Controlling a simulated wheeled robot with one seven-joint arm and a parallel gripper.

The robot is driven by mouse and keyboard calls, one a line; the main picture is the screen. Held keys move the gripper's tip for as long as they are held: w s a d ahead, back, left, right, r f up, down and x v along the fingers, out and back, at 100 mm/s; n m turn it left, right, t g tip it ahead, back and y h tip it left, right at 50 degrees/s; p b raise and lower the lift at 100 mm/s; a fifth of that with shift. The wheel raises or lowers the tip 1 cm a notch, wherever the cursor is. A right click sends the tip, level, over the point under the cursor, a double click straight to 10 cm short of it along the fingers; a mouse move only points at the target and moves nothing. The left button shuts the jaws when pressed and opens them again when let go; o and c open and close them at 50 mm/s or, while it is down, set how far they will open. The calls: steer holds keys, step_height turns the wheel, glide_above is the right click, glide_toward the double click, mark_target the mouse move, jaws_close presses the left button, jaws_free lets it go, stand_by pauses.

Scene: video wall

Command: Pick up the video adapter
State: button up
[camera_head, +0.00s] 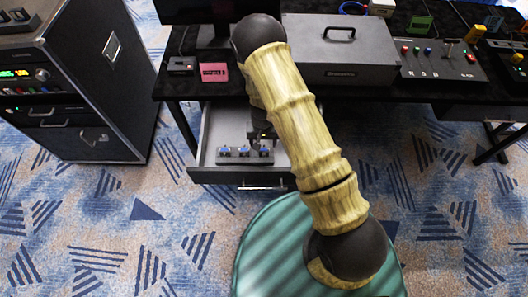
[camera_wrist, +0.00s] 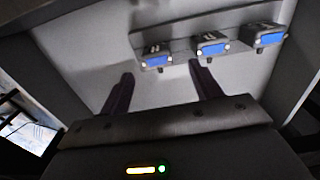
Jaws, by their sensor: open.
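Three small dark adapters with blue connector faces, left (camera_wrist: 157,61), middle (camera_wrist: 212,48) and right (camera_wrist: 270,38), sit in a row on a grey holder (camera_wrist: 185,40) in the wrist view. Their labels are too blurred to read. The row also shows in the head view inside the open drawer (camera_head: 207,126). My gripper (camera_wrist: 160,74) is open and empty, with its two dark fingers reaching into the drawer. The left adapter appears between and beyond the fingertips; the right fingertip appears just below the middle adapter. I cannot tell whether anything touches. My arm partly covers the drawer's right side.
The drawer's walls and the black desk (camera_head: 215,88) above it bound the space around my gripper. A grey case (camera_head: 340,58), a control panel (camera_head: 437,60) and a pink note (camera_head: 213,72) are on the desk. A black rack cabinet (camera_head: 85,100) stands left; patterned carpet lies clear between.

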mark_target(264, 149)
steer(key=shift+s+f, duration=0.15)
steer(key=shift+f, duration=0.4)
step_height(264, 149, down, 4)
steer(key=shift+s+d+f+p, duration=0.1)
steer(key=shift+s+d+p, duration=0.05)
steer(key=shift+p, duration=0.25)
steer(key=shift+c, duration=0.4)
steer(key=c, duration=1)
